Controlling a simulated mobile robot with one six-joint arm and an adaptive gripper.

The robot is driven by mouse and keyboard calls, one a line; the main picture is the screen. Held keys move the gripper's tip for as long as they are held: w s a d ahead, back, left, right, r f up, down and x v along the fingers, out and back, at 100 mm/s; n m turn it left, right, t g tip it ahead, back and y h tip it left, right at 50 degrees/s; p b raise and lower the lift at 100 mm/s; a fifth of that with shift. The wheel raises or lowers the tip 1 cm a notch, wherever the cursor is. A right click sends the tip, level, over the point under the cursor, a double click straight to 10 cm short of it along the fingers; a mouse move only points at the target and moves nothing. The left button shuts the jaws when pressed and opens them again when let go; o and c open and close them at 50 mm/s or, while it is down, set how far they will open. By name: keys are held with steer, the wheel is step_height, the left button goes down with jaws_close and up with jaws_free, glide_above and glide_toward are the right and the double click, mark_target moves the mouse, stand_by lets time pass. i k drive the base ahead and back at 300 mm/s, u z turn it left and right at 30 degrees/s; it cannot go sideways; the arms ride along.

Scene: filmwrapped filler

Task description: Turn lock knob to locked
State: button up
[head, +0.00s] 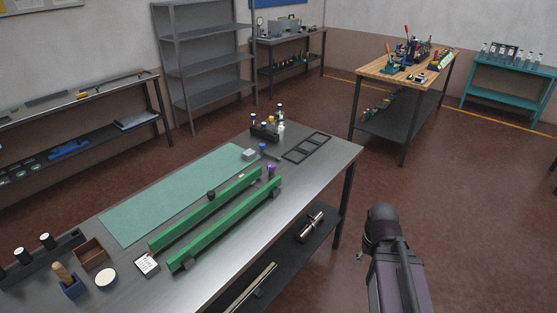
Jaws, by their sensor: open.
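Two long parallel green rails (222,222) lie along the steel workbench. A small black knob (211,195) stands on or beside the back rail, near its middle. A small purple-topped piece (271,170) stands near the rails' far right end. I cannot tell which of these is the lock knob, or which way it is turned. My arm rises at the lower right, over the floor beside the bench. A small grey tip, which looks like part of my gripper (360,256), shows left of it. The rest is hidden behind my arm. It is clear of the rails and holds nothing visible.
The workbench (325,168) also bears a green mat (165,198), a black frame tray (306,148), bottles in a rack (265,132), a white card (146,265) and a brown box (91,252). A wooden-topped table (400,72) stands behind. Open floor lies right.

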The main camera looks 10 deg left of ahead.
mark_target(272, 166)
steer(key=u, duration=0.25)
steer(key=i, duration=1.05)
steer(key=u, duration=0.55)
